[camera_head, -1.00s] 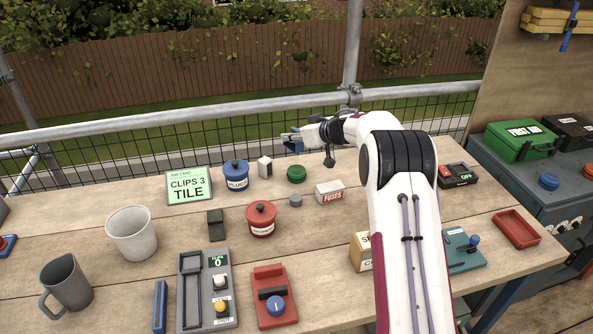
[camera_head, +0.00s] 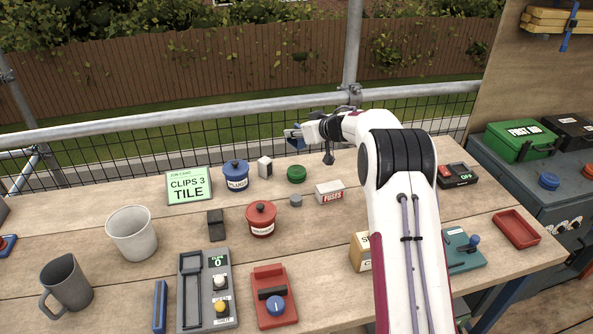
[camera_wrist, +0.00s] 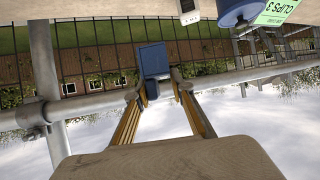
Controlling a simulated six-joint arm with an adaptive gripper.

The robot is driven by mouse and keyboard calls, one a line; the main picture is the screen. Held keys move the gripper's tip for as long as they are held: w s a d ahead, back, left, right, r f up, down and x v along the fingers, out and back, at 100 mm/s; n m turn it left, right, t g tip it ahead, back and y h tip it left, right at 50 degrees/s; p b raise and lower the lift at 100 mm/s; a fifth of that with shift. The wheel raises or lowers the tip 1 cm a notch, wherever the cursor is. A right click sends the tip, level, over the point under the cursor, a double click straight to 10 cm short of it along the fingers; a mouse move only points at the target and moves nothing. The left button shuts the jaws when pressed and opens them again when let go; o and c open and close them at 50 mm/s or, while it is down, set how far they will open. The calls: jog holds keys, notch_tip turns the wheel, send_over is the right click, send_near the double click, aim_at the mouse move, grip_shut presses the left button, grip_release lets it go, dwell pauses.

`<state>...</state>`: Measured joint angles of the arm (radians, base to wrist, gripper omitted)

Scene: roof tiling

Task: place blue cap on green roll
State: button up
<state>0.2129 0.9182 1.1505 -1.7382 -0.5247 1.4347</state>
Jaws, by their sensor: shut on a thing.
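My gripper (camera_wrist: 157,84) is shut on a blue block-like piece, which I take to be the blue cap (camera_wrist: 153,60). It sits between the fingertips in the wrist view. In the head view my gripper (camera_head: 296,135) is at the far edge of the table, raised above it and pointing left, with a little blue at its tip. A short round green piece, which I take to be the green roll (camera_head: 296,173), lies on the table below and apart from the gripper. Nothing is on top of it.
Near the green roll are a white fuses box (camera_head: 330,192), a small grey cylinder (camera_head: 296,201), a white block (camera_head: 265,167), a blue plugs pot (camera_head: 236,177) and a red pot (camera_head: 261,219). A metal rail (camera_head: 200,116) runs behind the table.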

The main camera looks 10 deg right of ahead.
send_over(296, 170)
jog(key=shift+w+d+f, duration=0.1)
jog(key=shift+f, duration=3)
jog(key=shift+f, duration=1.9)
jog(key=shift+f, duration=0.15)
jog(key=o, duration=0.9)
jog(key=shift+o, duration=0.4)
